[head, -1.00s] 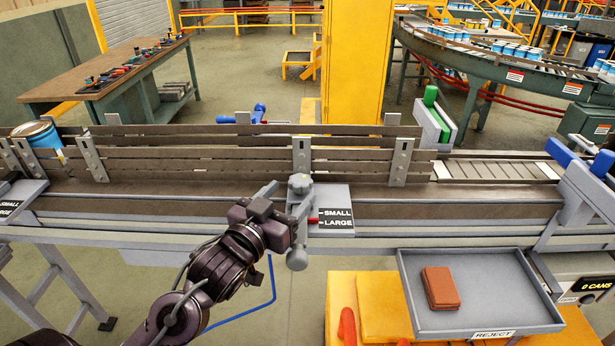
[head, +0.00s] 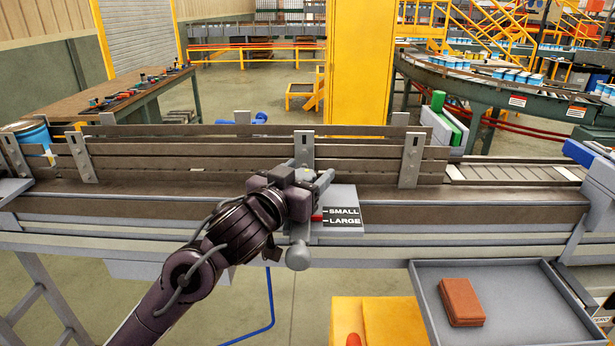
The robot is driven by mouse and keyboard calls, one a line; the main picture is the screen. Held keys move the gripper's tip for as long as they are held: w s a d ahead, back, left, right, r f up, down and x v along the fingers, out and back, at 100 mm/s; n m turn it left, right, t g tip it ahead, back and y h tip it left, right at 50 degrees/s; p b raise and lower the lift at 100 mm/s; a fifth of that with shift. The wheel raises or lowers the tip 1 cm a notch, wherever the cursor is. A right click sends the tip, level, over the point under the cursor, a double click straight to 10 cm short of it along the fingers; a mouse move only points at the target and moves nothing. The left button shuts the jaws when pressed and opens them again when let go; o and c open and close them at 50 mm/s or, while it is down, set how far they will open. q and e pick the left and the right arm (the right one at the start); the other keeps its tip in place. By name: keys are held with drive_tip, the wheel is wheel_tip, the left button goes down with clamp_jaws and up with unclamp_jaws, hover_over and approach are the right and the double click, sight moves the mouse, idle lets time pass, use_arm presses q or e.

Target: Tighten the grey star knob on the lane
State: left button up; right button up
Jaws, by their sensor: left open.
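My left gripper (head: 314,180) is open, at the grey bracket beside the size plate on the lane. The grey star knob is hidden behind the gripper and wrist, so I cannot tell whether the fingers are around it or touching it. The size plate (head: 342,222) reads SMALL and LARGE, with a red pointer (head: 317,215) at its left edge. A grey rounded handle end (head: 298,257) hangs below the bracket. The lane (head: 430,214) runs across the view with slatted guide rails (head: 230,160) behind the gripper. My right gripper is not in view.
A grey tray (head: 513,336) holding a brown block (head: 461,302) sits at front right. A blue can (head: 30,133) stands at the lane's left end. A yellow pillar (head: 361,70) rises behind the rails.

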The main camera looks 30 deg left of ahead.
use_arm(q)
drive_tip(key=shift+w, duration=0.3)
